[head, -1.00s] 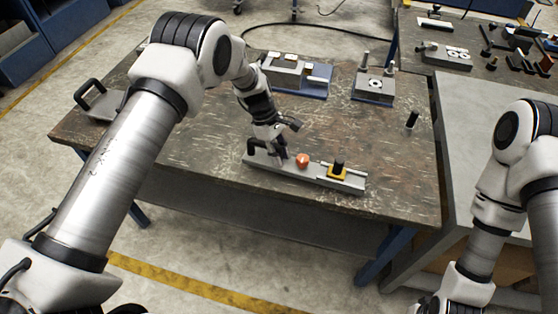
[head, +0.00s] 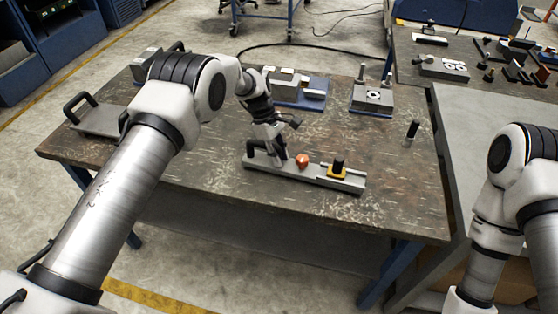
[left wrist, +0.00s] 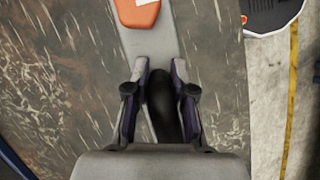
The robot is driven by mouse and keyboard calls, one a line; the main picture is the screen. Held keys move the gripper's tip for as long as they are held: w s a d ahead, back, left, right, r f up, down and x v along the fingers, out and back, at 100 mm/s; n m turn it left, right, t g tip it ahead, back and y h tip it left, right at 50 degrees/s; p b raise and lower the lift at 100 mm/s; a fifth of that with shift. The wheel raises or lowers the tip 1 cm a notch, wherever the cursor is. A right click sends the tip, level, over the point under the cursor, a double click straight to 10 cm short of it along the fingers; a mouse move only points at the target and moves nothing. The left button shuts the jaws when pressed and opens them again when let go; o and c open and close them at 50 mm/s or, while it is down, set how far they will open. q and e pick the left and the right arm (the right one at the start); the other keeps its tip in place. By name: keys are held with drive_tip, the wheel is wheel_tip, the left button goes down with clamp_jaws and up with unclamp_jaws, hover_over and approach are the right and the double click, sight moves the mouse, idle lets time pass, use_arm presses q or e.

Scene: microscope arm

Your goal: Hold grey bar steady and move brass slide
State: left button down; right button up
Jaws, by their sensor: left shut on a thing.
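The grey bar (head: 313,178) lies on the worn table, running from centre-left to lower right. The brass slide (head: 338,174), yellow with a black knob, sits on its right part. An orange-red piece (head: 301,160) is on the bar between the slide and my left gripper. My left gripper (head: 276,155) is at the bar's left end, shut on the black handle there. In the left wrist view the fingers (left wrist: 158,76) flank the black handle (left wrist: 162,105), with the grey bar (left wrist: 150,45) and orange-red piece (left wrist: 137,12) beyond. My right gripper is out of view.
Fixtures on blue plates (head: 372,97) stand at the table's back. A small black cylinder (head: 412,130) stands at the right. A grey plate with a black handle (head: 96,120) lies at the left. The table around the bar is mostly clear.

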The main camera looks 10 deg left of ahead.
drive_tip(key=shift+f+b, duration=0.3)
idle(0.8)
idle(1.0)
